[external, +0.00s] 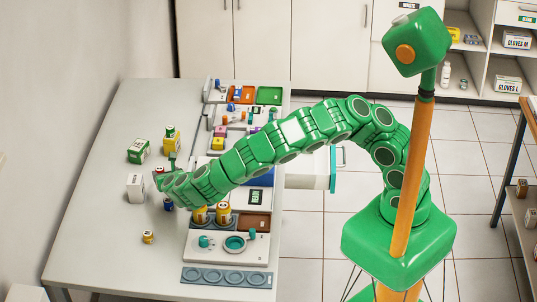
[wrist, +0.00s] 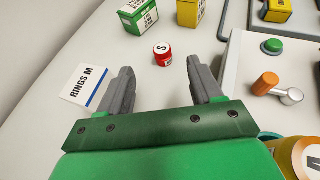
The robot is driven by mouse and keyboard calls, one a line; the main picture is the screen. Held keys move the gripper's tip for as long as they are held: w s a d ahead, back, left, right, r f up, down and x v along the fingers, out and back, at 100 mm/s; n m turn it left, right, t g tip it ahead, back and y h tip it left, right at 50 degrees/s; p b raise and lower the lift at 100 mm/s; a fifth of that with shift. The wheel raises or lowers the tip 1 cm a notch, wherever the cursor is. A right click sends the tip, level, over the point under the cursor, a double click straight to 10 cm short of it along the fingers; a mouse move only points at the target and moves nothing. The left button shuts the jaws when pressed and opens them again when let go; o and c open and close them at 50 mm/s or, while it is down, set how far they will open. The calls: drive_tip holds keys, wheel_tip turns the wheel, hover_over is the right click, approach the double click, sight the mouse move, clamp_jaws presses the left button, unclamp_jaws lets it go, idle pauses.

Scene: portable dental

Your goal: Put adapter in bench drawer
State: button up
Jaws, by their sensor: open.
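My gripper (wrist: 160,80) is open and empty above the bench (external: 100,215); in the external view it is at the arm's left end (external: 166,178). A small red cylinder marked S (wrist: 162,54) lies beyond the fingertips, between their lines. A piece with an orange knob and a metal end (wrist: 275,87) lies on a white panel to the right; it may be the adapter, but I cannot tell for sure. A pale drawer with a teal edge (external: 333,170) stands pulled out at the bench's right side.
A white box marked RINGS M (wrist: 84,86) stands beside the left finger. A green box (external: 138,151) and a yellow box (external: 171,139) stand farther back. Trays and small parts crowd the bench's right side. A small yellow jar (external: 148,237) stands near the front left, with bare bench around it.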

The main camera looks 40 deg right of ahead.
wheel_tip(320, 180, up, 6)
drive_tip(key=m+g+y, duration=0.3)
drive_tip(key=m+g, duration=0.4)
drive_tip(key=m, duration=1.6)
approach(160, 169)
drive_tip(key=d+r, duration=0.1)
drive_tip(key=r, duration=0.1)
drive_tip(key=w+r+m+g+y, duration=0.1)
drive_tip(key=w+m+y, duration=0.1)
drive_tip(key=m, duration=0.6)
drive_tip(key=shift+s+d+f+x, duration=0.15)
drive_tip(key=shift+s+x, duration=0.2)
drive_tip(key=shift+x, duration=1.65)
drive_tip(key=shift+s+d+f+x, duration=0.15)
drive_tip(key=shift+s+x, duration=0.15)
drive_tip(key=shift+x, duration=1.75)
drive_tip(key=shift+s+d+f+x, duration=0.15)
drive_tip(key=shift+s+x, duration=0.2)
drive_tip(key=shift+x, duration=1.65)
